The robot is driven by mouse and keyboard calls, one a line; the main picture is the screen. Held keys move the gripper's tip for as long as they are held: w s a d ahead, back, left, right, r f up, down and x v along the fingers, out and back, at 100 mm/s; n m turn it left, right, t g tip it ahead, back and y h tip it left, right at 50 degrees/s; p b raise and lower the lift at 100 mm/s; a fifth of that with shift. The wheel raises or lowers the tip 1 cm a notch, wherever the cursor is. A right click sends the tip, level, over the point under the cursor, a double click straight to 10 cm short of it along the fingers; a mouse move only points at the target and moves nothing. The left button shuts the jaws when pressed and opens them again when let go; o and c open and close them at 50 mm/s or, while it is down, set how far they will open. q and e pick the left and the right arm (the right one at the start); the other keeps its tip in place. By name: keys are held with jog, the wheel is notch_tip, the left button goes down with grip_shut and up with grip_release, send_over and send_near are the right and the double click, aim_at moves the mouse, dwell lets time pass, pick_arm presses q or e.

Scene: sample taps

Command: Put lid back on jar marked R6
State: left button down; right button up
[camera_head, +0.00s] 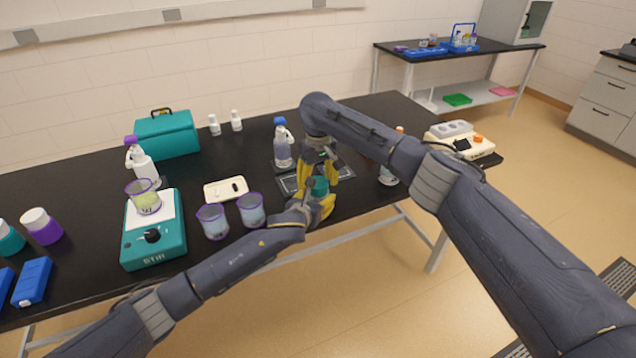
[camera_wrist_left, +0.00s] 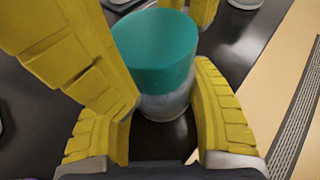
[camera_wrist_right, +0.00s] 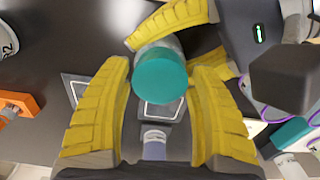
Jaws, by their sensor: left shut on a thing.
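A jar (camera_wrist_left: 163,107) with a pale body and a teal lid (camera_wrist_left: 155,45) stands out over the front part of the black bench. In the head view the lid (camera_head: 319,186) is partly hidden by yellow fingers. My left gripper (camera_head: 318,207) is shut on the jar's body from the side. My right gripper (camera_head: 323,165) comes from above, open, with its fingers either side of the lid (camera_wrist_right: 160,78); a gap shows on one side. The lid sits over the jar's mouth; I cannot tell whether it is fully seated. No R6 marking is readable.
Two purple-rimmed beakers (camera_head: 212,222) (camera_head: 251,210) stand left of my left gripper. A white tray (camera_head: 226,190), a teal stirrer (camera_head: 152,248) with a beaker on it, and a wash bottle (camera_head: 283,148) are nearby. The bench's front edge runs just below the grippers.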

jog(key=o, duration=0.3)
jog(key=shift+r, duration=0.1)
notch_tip(320, 180, up, 12)
dwell(0.6)
pick_arm(q)
jog(key=shift+c, duration=2)
grip_release()
jog(key=v, duration=1.2)
